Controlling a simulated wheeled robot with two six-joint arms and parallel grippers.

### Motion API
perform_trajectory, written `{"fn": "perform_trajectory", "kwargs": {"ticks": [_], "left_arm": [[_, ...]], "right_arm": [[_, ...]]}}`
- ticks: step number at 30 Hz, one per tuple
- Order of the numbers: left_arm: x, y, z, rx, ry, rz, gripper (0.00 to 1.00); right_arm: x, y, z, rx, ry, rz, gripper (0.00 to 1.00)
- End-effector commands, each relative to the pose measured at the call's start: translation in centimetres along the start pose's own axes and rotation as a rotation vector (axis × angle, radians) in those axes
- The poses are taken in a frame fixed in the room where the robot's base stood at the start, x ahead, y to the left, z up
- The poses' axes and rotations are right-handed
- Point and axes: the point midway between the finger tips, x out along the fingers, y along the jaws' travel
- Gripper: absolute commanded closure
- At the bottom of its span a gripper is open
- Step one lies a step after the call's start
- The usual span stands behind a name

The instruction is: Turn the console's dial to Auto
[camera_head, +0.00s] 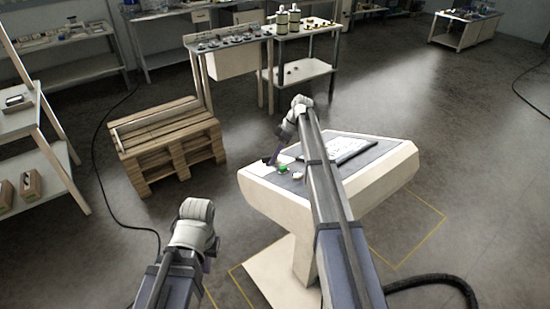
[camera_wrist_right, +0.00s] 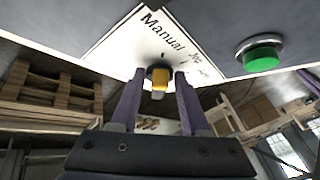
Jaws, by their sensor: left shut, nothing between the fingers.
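The console (camera_head: 385,187) stands in front of me with a sloping top panel. In the right wrist view its dial (camera_wrist_right: 160,78) is a yellow-orange knob on a white plate (camera_wrist_right: 125,48) marked "Manual", with smaller lettering I cannot read surely. My right gripper (camera_wrist_right: 160,80) is open, with one purple finger on each side of the dial and a gap showing beside it. In the head view the right gripper (camera_head: 272,160) is over the panel's left part, and the dial cannot be made out. My left gripper (camera_head: 208,264) is low, left of the console, mostly hidden behind its wrist, shut and empty.
A green button (camera_wrist_right: 262,58) sits on the panel near the dial; it also shows in the head view (camera_head: 283,169). A flat framed board (camera_head: 352,146) lies further right on the panel. A wooden pallet stack (camera_head: 170,145) stands left. Cables cross the floor.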

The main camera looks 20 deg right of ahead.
Motion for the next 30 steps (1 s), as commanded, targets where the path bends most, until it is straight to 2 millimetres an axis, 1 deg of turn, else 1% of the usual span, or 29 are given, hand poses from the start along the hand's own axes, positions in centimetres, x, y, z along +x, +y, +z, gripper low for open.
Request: {"fn": "perform_trajectory", "kwargs": {"ticks": [1,9,12,23,30], "left_arm": [[0.00,0.00,0.00,0.000,0.000,0.000,1.00],[0.00,0.00,0.00,0.000,0.000,0.000,1.00],[0.00,0.00,0.00,0.000,0.000,0.000,1.00],[-0.24,-0.02,0.01,0.000,0.000,0.000,1.00],[-0.92,-0.09,0.05,0.000,0.000,0.000,1.00]], "right_arm": [[0.00,0.00,0.00,0.000,0.000,0.000,0.61],[0.00,0.01,0.00,0.000,0.000,0.000,0.91],[0.00,0.00,0.01,0.000,0.000,0.000,1.00],[-0.01,-0.26,0.02,0.030,0.000,0.027,1.00],[0.04,-0.90,0.01,0.147,0.000,0.126,1.00]]}}
